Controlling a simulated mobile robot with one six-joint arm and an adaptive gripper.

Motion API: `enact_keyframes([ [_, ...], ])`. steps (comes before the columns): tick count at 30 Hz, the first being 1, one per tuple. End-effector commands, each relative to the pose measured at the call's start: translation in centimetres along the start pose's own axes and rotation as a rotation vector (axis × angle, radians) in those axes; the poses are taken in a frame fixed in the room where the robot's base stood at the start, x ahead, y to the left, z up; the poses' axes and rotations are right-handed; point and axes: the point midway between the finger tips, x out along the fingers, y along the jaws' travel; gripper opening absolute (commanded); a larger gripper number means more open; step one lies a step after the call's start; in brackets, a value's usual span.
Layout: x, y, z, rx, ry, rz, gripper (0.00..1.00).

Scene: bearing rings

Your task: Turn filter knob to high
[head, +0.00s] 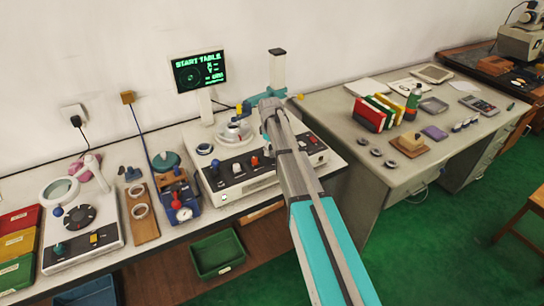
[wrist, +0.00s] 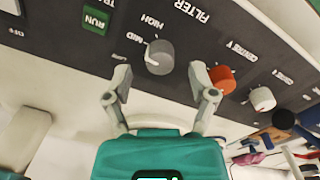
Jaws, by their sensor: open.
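The filter knob (wrist: 159,57) is a grey round knob on the dark panel, in the upper middle of the wrist view. LOW, MID and HIGH labels stand around it. A pale pointer mark shows on its left side, near MID, but I cannot tell its exact setting. My gripper (wrist: 161,83) is open, with one finger on each side of the knob and a little below it in the wrist view. I see no clear contact. In the head view, my arm hides the gripper tips and the filter knob.
A red knob (wrist: 222,79) sits close beside my right finger in the wrist view. A white knob (wrist: 262,98) is farther right, and a green RUN button (wrist: 96,20) is at upper left. In the head view, a monitor (head: 199,72) stands behind the instrument.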

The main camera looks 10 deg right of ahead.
Motion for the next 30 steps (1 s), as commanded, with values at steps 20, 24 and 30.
enact_keyframes([
  [20,1.8,0.0,0.0,0.0,0.0,0.0,0.73],
  [24,1.8,0.0,0.0,0.0,0.0,0.0,0.6],
  [30,1.8,0.0,0.0,0.0,0.0,0.0,0.23],
])
